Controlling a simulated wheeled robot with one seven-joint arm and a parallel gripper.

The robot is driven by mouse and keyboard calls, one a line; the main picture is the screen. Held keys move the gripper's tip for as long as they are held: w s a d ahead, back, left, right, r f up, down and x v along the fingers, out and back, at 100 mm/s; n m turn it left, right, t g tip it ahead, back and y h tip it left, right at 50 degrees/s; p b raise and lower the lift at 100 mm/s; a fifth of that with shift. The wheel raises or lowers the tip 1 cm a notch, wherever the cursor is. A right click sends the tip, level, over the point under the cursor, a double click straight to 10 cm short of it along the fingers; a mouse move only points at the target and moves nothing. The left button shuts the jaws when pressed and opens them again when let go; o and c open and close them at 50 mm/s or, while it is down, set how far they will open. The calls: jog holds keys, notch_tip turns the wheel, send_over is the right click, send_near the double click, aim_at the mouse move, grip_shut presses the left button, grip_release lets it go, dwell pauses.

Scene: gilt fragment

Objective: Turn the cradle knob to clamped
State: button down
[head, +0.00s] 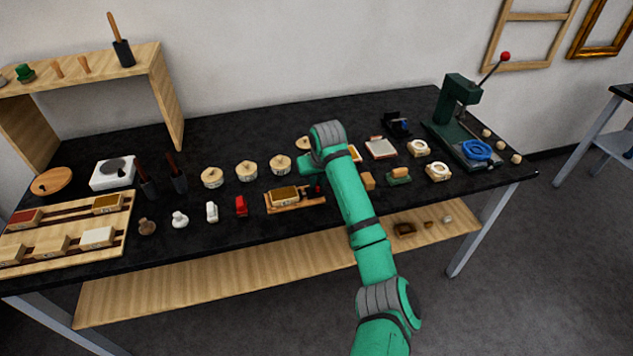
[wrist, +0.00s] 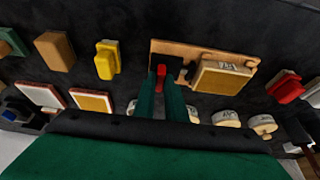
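The cradle is a wooden board (head: 273,209) in the middle of the black table, with a framed gold-topped block on it. In the wrist view the cradle board (wrist: 195,48) lies at upper middle, the block (wrist: 222,76) on its right part. The red cradle knob (wrist: 161,71) is at the board's left part. In the head view the knob is mostly hidden by my gripper (head: 315,184). In the wrist view my gripper (wrist: 162,80) has its two green fingers close on either side of the knob, and it appears shut on it. The knob's setting marks cannot be read.
A red object (head: 241,206) stands left of the cradle, and a tan block (head: 367,181) right of it. Round labelled tins (head: 246,171) stand behind. A green press (head: 459,112) is at the right end, and a slotted wooden rack (head: 68,243) at the left.

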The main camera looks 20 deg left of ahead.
jog(key=shift+n, duration=0.4)
jog(key=n, duration=0.2)
jog(key=n+g+y, duration=0.1)
jog(key=n, duration=0.1)
jog(key=shift+w+d+r+n+g, duration=0.1)
jog(key=shift+w+n+g, duration=0.05)
jog(key=shift+n+g, duration=0.15)
jog(key=n+g, duration=0.1)
jog(key=n, duration=0.1)
jog(key=n+g+y, duration=0.1)
jog(key=n, duration=0.2)
jog(key=shift+w+n, duration=0.15)
jog(key=shift+n, duration=0.15)
jog(key=n+g, duration=0.1)
jog(key=n, duration=0.2)
jog(key=shift+w, duration=0.1)
jog(key=shift+n+g+h, duration=0.3)
jog(key=shift+n+g, duration=0.3)
jog(key=shift+n, duration=0.7)
jog(key=shift+w+n, duration=0.1)
jog(key=shift+n, duration=0.6)
jog(key=c, duration=1.8)
grip_release()
